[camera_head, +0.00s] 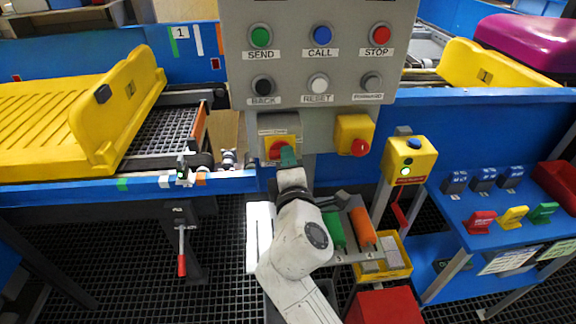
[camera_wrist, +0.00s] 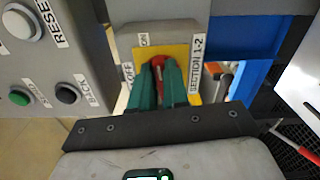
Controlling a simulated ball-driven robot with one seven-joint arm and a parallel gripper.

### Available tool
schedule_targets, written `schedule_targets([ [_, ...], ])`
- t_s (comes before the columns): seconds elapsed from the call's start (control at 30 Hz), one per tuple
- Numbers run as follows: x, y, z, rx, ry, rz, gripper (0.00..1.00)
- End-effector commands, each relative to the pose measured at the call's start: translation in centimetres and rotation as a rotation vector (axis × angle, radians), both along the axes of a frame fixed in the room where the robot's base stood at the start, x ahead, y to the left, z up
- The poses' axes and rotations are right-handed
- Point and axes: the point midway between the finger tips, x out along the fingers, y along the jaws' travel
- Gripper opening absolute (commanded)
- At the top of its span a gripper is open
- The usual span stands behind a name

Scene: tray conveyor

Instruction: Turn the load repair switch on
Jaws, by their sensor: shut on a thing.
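A yellow switch plate with a red rotary knob (camera_head: 277,148) sits below the grey button panel, left of a second yellow box. The knob also shows in the wrist view (camera_wrist: 157,61), between my green fingers, with "ON" and "OFF" marks beside the plate. The plate's edge reads "SECTION 1-2" (camera_wrist: 195,66); I see no readable "load repair" label. My gripper (camera_head: 287,155) is shut on the knob, as the wrist view (camera_wrist: 158,76) also shows. The fingers hide much of the knob, so its exact setting is unclear.
The grey panel (camera_head: 300,80) with SEND, CALL, STOP, BACK and RESET buttons stands above. A yellow box with a red mushroom button (camera_head: 358,147) is close on the right. A yellow post box (camera_head: 408,160) stands farther right. A yellow tray (camera_head: 110,108) lies at left.

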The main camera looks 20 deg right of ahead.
Motion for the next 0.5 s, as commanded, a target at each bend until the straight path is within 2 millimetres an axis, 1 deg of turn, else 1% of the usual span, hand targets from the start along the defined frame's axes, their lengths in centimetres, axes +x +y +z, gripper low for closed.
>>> schedule_targets([
  [0.03,-0.01,-0.02,-0.39,0.023,-0.006,0.0,0.0],
  [0.23,-0.02,-0.08,-0.41,0.094,-0.028,-0.002,0.0],
  [0.5,-0.03,-0.09,-0.38,0.128,-0.037,-0.002,0.0],
])
